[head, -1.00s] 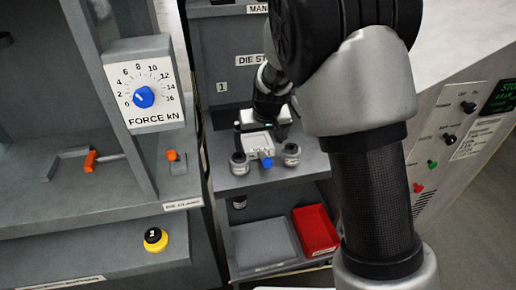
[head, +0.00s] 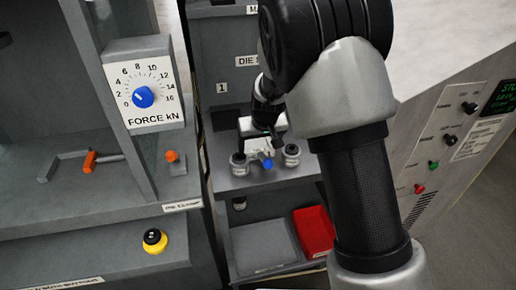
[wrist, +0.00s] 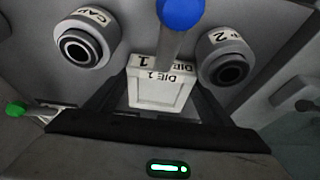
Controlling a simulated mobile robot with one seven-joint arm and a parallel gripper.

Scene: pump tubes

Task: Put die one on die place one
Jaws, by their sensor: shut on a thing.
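Die one (wrist: 158,93) is a pale squarish block with an open, recessed face and "DIE 1" on its edge. In the wrist view it sits between the two dark fingers of my gripper (wrist: 155,100), which is shut on it. In the head view my gripper (head: 262,130) is low over the shelf, just behind a blue knob (head: 267,164). The die is mostly hidden there. The knob (wrist: 181,12) and its grey stem partly cover the die in the wrist view. I cannot make out which spot is die place one.
Two round grey caps flank the knob, left (head: 239,164) and right (head: 291,155). A red bin (head: 314,230) and a grey tray (head: 264,246) are on the shelf below. The press with its force dial (head: 143,97) stands left, a control cabinet (head: 455,150) right.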

